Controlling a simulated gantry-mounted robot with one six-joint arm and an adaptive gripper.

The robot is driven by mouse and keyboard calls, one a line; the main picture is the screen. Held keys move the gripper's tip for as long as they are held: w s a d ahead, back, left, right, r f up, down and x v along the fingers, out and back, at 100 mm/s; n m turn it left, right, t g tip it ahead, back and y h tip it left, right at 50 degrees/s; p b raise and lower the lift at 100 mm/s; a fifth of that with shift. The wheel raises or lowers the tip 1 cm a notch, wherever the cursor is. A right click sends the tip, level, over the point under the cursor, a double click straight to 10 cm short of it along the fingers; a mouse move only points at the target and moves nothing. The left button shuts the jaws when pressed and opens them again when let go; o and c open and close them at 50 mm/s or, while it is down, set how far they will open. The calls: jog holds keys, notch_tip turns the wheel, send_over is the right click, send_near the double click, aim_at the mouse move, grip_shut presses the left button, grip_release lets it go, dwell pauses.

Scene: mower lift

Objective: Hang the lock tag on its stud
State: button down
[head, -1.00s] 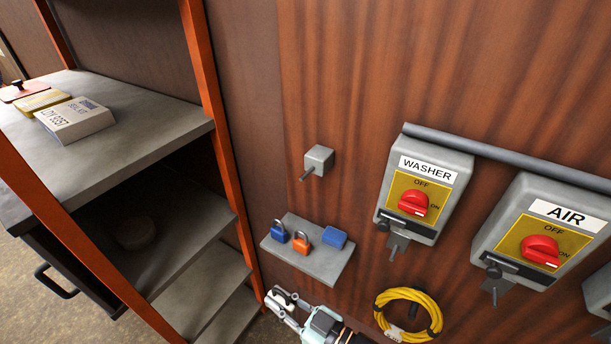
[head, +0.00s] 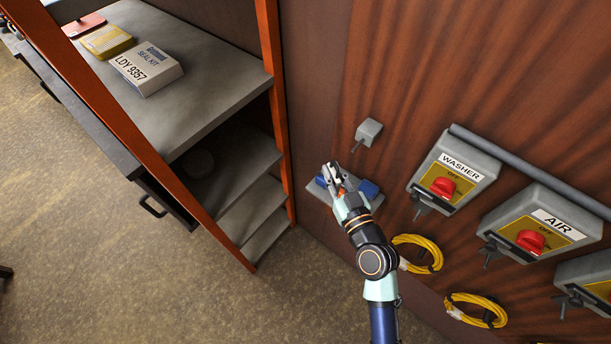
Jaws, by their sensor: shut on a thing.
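My gripper (head: 333,174) is over the small grey shelf on the wood-grain panel, its fingers closed around the orange padlock (head: 342,189). The fingers hide most of this padlock, and I cannot tell whether it is clear of the shelf. A blue padlock (head: 321,181) shows partly at the left of the fingers. A flat blue piece (head: 368,188) lies on the right part of the shelf. I cannot tell which piece is the lock tag. A grey block with a thin stud (head: 369,131) projects from the panel, above and right of my gripper. The stud is bare.
Switch boxes marked WASHER (head: 455,172) and AIR (head: 537,226) stand out right of the shelf. Yellow coils (head: 418,253) hang below them. An orange-framed rack (head: 272,110) with a seal kit box (head: 146,69) is at the left. Open floor lies lower left.

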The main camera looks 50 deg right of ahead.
jog(key=shift+s+d, duration=0.1)
jog(key=shift+s+d+f+b, duration=0.1)
jog(key=shift+d+f+b, duration=0.05)
jog(key=shift+d+b, duration=0.2)
jog(key=d+f+b, duration=0.1)
jog(key=d+b, duration=0.3)
jog(key=d, duration=0.4)
jog(key=shift+d+f+b, duration=0.2)
jog(key=shift+d+b, duration=0.1)
jog(key=shift+d, duration=0.1)
jog(key=shift+s, duration=0.1)
dwell(0.7)
jog(key=c, duration=1.1)
grip_release()
jog(key=shift+o, duration=0.2)
